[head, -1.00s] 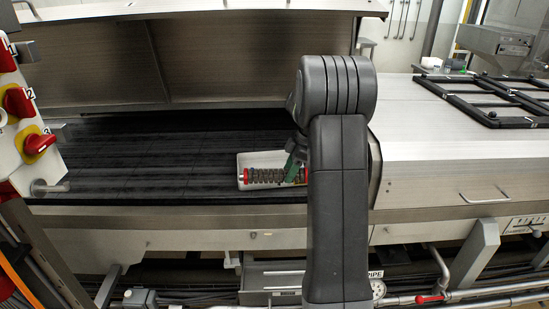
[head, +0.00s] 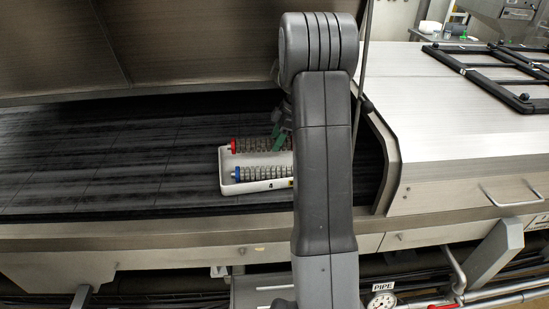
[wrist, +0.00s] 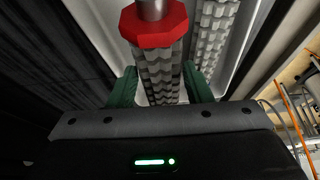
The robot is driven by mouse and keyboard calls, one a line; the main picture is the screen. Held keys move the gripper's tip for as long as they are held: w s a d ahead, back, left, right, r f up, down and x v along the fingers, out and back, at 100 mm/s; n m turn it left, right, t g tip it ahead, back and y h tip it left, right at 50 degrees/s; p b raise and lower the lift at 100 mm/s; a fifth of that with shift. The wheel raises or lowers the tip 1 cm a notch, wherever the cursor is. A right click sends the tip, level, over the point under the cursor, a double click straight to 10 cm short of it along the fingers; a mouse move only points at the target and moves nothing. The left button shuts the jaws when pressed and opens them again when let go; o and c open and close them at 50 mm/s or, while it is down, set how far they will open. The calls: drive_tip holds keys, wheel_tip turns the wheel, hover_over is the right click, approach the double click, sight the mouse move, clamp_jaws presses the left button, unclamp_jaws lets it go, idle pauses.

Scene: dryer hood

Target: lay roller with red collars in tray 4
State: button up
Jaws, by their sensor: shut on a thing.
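The roller with red collars (head: 262,144) is grey and ribbed. My gripper (head: 281,137) is shut on it, its green fingers on either side of the ribbed body, as the wrist view (wrist: 160,82) shows. The roller lies level along the back side of white tray 4 (head: 228,189). I cannot tell whether it touches the tray floor. A second roller with a blue collar (head: 262,173) lies along the tray's front side, roughly parallel. It also shows in the wrist view (wrist: 210,45), right of the held roller. My arm hides the right end of the tray and both rollers.
The tray stands on a dark belt (head: 120,165) under a raised metal hood (head: 190,40). The belt left of the tray is clear. A steel housing (head: 470,130) rises to the right, and a metal front edge (head: 120,233) runs before the belt.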

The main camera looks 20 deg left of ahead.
wheel_tip(320, 180, down, 6)
drive_tip(key=shift+r+b, duration=0.1)
drive_tip(key=shift+b, duration=0.95)
drive_tip(key=o, duration=0.9)
drive_tip(key=p+v, duration=0.5)
drive_tip(key=v, duration=0.7)
